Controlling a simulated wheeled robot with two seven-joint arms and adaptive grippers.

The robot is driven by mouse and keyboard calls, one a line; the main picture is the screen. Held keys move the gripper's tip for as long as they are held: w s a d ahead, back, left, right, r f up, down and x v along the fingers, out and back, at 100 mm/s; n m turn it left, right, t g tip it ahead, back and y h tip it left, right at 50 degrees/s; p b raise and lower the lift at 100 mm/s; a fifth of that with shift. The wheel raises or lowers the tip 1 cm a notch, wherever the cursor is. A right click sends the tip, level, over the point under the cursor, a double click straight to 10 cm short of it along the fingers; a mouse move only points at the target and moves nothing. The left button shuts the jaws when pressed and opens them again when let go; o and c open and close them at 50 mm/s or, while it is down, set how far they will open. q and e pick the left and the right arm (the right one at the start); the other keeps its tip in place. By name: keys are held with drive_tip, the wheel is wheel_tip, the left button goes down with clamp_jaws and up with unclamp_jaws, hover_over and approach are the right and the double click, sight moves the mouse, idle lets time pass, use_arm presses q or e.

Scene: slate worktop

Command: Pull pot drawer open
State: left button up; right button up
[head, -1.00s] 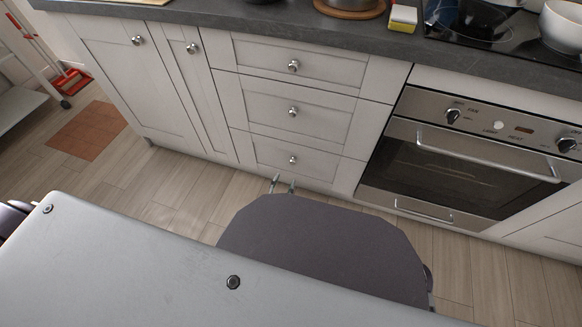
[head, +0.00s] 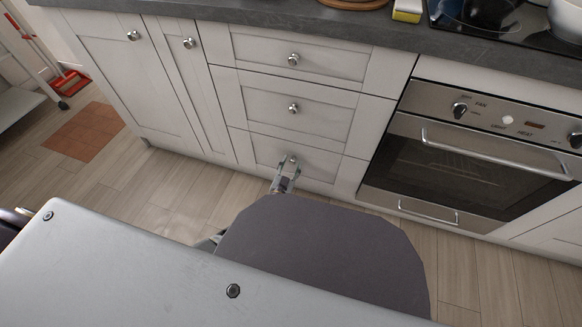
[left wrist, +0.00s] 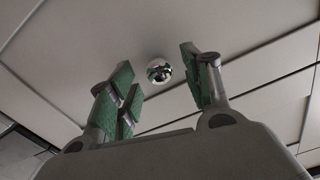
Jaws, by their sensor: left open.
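The white cabinet has a stack of 3 drawers, all shut. The bottom drawer (head: 262,148) has a round metal knob (head: 293,160); the knob also shows in the left wrist view (left wrist: 158,70). My left gripper (head: 287,168) is open in front of the bottom drawer, its fingertips close to the knob. In the left wrist view its green-padded fingers (left wrist: 160,83) stand to either side of the knob, with gaps between pads and knob. Whether the fingertips reach past the knob I cannot tell. My right gripper is not in view.
The middle drawer (head: 330,120) and top drawer (head: 335,62) are above. An oven (head: 470,165) with a bar handle stands right of the drawers. Cupboard doors (head: 120,85) are to the left. Wood floor (head: 190,185) in front is clear.

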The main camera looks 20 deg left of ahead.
use_arm(q)
drive_tip(key=shift+w, duration=0.15)
clamp_jaws()
idle(0.4)
